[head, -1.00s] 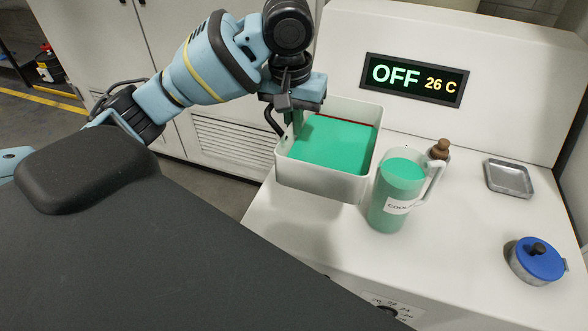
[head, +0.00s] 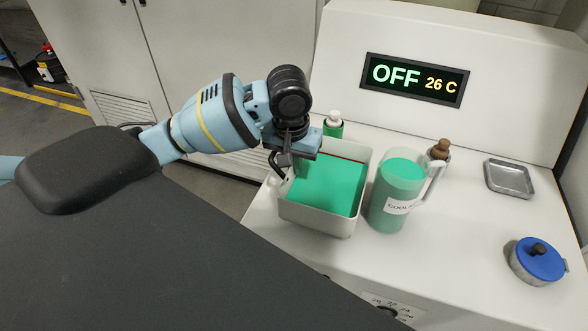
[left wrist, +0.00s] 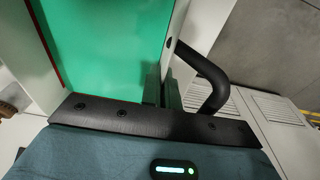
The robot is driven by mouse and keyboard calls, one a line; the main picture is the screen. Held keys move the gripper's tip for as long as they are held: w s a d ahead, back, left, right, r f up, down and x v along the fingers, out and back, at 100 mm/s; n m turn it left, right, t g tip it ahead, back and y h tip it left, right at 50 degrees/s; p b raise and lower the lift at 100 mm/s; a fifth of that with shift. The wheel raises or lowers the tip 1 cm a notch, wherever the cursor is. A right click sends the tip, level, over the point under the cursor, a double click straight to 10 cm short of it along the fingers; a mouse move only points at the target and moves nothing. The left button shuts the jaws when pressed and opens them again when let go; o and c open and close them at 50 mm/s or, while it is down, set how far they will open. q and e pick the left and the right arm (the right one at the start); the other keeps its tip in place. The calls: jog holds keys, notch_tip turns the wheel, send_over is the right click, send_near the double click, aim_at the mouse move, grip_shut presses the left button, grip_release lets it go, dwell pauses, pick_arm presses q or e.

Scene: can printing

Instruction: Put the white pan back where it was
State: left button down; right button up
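The white pan (head: 315,220) is a rectangular open container of green liquid (head: 330,187), level at the left end of the white counter. It is at or just above the counter top; I cannot tell if it touches. My left gripper (head: 288,172) is shut on the pan's left wall. In the left wrist view, the fingers (left wrist: 162,88) straddle the white pan wall (left wrist: 192,28), with the green liquid (left wrist: 105,40) on one side. A black curved tube or handle (left wrist: 213,78) is beside the wall. My right gripper is not in view.
A clear jug (head: 388,208) of green coolant stands close to the pan's right side. A green bottle (head: 333,126) stands behind the pan. A brown-topped object (head: 439,150), a metal tray (head: 510,178) and a blue-lidded pot (head: 538,262) are farther right. The display (head: 414,80) reads OFF, 26 C.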

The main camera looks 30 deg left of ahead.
pick_arm(q)
jog(key=shift+f, duration=1)
jog(key=shift+f, duration=0.1)
jog(key=c, duration=1.7)
grip_release()
jog(key=shift+f, duration=0.1)
jog(key=r, duration=0.7)
jog(key=s+r, duration=0.1)
jog(key=r, duration=0.2)
jog(key=shift+s+d+r, duration=0.1)
jog(key=shift+r, duration=0.3)
jog(key=shift+o, duration=0.6)
jog(key=shift+s+r, duration=0.15)
jog(key=shift+r, duration=0.55)
